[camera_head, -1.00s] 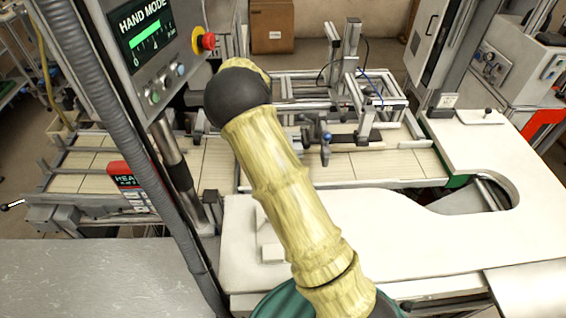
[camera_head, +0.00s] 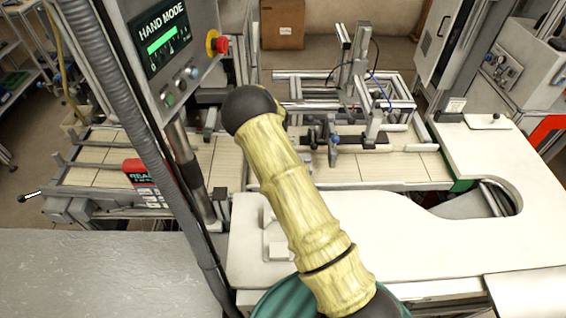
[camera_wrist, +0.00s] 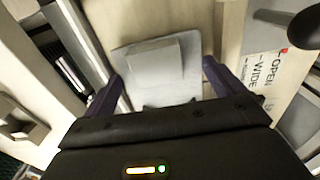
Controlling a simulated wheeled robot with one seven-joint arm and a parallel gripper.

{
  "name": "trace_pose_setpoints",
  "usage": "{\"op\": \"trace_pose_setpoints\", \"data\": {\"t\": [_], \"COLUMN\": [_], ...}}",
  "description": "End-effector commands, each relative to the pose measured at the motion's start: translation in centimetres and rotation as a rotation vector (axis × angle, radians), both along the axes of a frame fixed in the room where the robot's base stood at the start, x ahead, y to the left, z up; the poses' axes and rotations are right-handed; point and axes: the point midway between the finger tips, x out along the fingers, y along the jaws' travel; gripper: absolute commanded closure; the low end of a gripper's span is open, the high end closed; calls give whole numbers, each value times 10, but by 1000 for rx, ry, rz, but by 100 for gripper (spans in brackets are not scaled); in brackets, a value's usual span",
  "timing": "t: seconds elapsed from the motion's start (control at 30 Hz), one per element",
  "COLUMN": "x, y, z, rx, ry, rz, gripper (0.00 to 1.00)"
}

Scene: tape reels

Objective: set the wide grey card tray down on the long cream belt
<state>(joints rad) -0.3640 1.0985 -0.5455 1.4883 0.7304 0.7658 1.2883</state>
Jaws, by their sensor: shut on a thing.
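The wide grey card tray (camera_wrist: 181,80) shows in the wrist view between the two dark purple fingers of my gripper (camera_wrist: 160,88). My gripper is shut on it. The tray is pale grey with a raised block on it. I cannot tell whether its underside touches anything. The long cream belt (camera_head: 395,168) runs across the middle of the head view and continues at the left (camera_head: 95,165). My arm covers part of it. My gripper and the tray do not show in the head view.
A metal frame with clamps (camera_head: 350,135) stands over the belt's right part. A control panel (camera_head: 165,50) rises at left, with a red box (camera_head: 140,172) near its post. A white worktop (camera_head: 420,240) lies in front. The wrist view shows a white label (camera_wrist: 272,75) reading OPEN WIDE.

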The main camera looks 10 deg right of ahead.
Motion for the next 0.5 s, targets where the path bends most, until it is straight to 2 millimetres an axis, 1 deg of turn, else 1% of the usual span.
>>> {"op": "trace_pose_setpoints", "data": {"t": [0.03,0.13,0.2,0.3,0.5], "x": [-3,-6,-6,-5,-5], "y": [-11,-28,-24,-24,-24], "z": [5,6,-5,-10,-11], "rx": [-1,-1,0,0,0], "ry": [2,1,3,0,-1], "rz": [-5,-5,0,0,0], "gripper": [34,34,34,34,34]}}
